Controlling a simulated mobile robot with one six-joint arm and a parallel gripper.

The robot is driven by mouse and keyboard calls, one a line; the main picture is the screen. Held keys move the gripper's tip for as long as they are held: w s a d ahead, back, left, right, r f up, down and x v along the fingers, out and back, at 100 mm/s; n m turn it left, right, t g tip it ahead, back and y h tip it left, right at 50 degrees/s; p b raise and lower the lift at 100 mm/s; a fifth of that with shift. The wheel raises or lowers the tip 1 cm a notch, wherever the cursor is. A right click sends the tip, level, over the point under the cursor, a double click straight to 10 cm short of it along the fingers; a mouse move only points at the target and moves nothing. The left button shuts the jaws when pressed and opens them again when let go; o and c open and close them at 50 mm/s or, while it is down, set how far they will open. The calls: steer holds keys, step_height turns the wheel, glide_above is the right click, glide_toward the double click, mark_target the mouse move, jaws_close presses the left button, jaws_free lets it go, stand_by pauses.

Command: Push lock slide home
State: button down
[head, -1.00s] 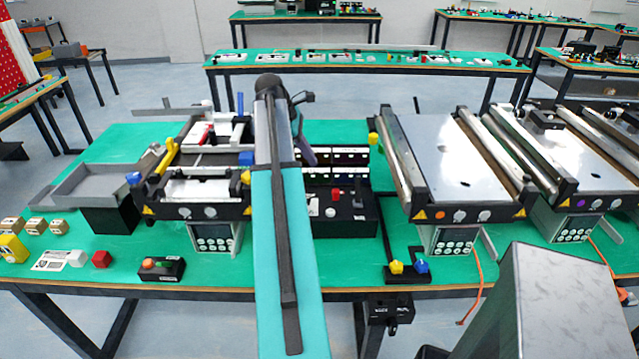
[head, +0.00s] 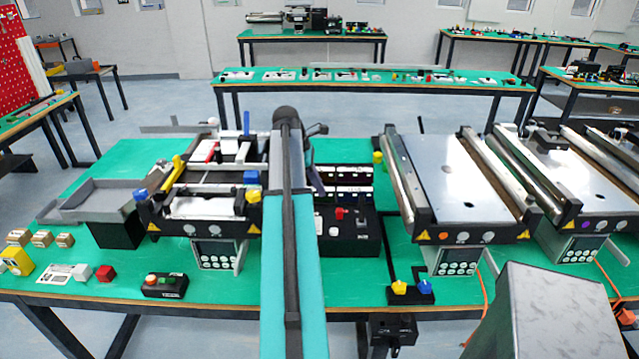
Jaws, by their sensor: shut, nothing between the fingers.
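The left mini conveyor (head: 205,229) stands on the green table. It has a dark frame, a yellow handle-like part (head: 172,172), a blue knob (head: 140,195) at its left corner and a blue block (head: 250,177) near its right side. An upright blue pin (head: 247,122) stands at its back. I cannot tell which part is the lock slide; it may be small or hidden behind my arm. My arm reaches forward over the conveyor's right edge. My gripper is hidden behind the arm, so its fingers and any contact do not show.
A dark control box (head: 350,232) with a red button stands just right of my arm. Two more conveyors (head: 450,175) (head: 570,175) are to the right. A grey tray (head: 90,201) lies at the left.

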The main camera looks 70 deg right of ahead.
mark_target(340, 214)
steer(key=shift+p+x, duration=0.9)
steer(key=shift+x, duration=2.95)
steer(key=shift+s, duration=0.1)
